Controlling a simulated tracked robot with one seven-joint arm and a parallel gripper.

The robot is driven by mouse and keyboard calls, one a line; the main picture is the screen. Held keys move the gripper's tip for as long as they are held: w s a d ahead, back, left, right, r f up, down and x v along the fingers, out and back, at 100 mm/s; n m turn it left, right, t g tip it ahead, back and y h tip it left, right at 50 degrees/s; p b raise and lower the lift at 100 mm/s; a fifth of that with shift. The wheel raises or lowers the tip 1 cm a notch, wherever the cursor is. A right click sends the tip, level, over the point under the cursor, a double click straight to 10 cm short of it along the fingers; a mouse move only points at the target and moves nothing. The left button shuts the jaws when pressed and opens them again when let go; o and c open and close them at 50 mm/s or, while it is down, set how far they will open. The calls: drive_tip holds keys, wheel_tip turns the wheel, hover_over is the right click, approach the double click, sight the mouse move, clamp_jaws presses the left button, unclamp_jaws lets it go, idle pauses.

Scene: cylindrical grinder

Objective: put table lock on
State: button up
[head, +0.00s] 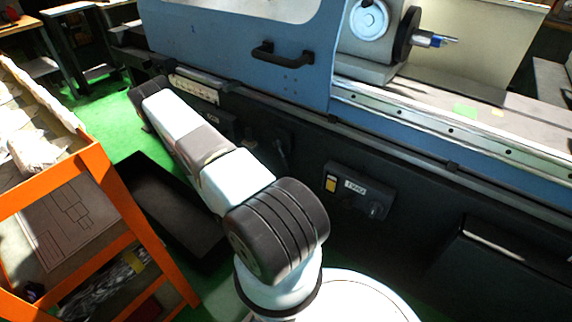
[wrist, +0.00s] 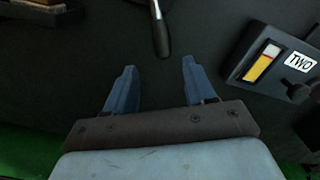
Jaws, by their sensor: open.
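My gripper (wrist: 158,68) is open and empty in the wrist view, with its two blue fingers apart. A dark lever with a lighter metal shank (wrist: 160,32) hangs down at the top centre of that view, ahead of the gap between the fingertips. I cannot tell how far ahead it is; no contact shows. A dark lever (head: 281,151) also shows on the machine's front in the head view. No label marks either as the table lock, and its on or off position cannot be told. My fingers cannot be made out in the head view.
A control box marked TWO (wrist: 299,60), with a yellow switch and a dark knob, sits to the right of my fingers; it also shows in the head view (head: 350,186). The blue grinder table (head: 450,137) runs above. An orange-framed rack (head: 115,205) stands at left.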

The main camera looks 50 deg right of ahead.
sight(284, 165)
drive_tip(key=d, duration=0.8)
drive_tip(key=w+d, duration=0.1)
drive_tip(key=d, duration=0.3)
drive_tip(key=shift+d, duration=0.4)
drive_tip(key=shift+c, duration=0.3)
clamp_jaws()
